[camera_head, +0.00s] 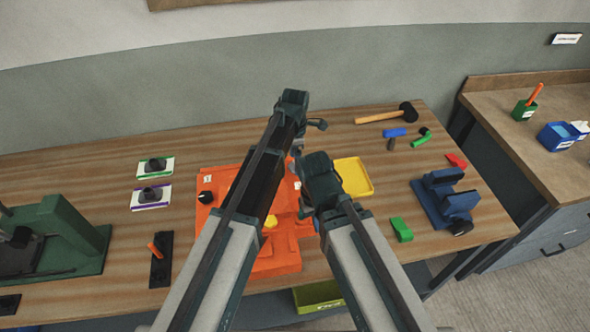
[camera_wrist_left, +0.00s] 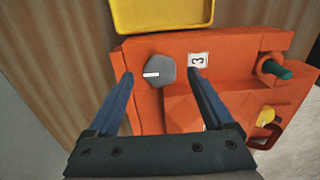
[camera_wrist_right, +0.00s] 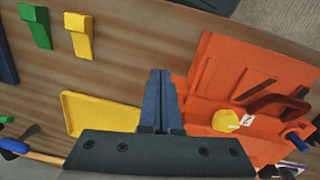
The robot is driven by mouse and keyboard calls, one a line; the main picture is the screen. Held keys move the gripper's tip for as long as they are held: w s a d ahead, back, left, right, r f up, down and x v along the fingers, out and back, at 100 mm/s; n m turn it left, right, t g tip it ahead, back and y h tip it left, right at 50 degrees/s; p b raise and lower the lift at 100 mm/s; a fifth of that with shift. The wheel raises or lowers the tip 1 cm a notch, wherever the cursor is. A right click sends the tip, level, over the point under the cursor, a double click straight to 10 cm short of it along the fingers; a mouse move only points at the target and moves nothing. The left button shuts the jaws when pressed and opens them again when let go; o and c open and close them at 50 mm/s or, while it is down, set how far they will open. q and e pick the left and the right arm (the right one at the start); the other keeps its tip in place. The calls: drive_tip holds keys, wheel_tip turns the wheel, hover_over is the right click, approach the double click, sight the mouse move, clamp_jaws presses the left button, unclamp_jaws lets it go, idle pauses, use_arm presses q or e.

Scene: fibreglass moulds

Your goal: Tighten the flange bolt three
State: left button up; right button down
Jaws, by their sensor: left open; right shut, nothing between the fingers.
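A grey hexagonal flange bolt (camera_wrist_left: 160,70) with a white mark on its head sits at the edge of the orange mould (camera_wrist_left: 228,45), beside a label reading 3 (camera_wrist_left: 198,60). My left gripper (camera_wrist_left: 158,73) is open, with one finger on each side of the bolt head; I cannot tell whether they touch it. In the head view the left gripper (camera_head: 296,160) is mostly hidden by its arm, near the yellow tray. My right gripper (camera_wrist_right: 160,75) is shut and empty, above the table between the yellow tray and the mould.
A yellow tray (camera_head: 353,177) lies beside the mould. A yellow knob (camera_wrist_right: 226,120) stands by a label reading 2. A green press (camera_head: 70,235) stands left.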

use_arm(q)
drive_tip(key=shift+f+b, duration=0.3)
drive_tip(key=shift+f, duration=0.45)
clamp_jaws()
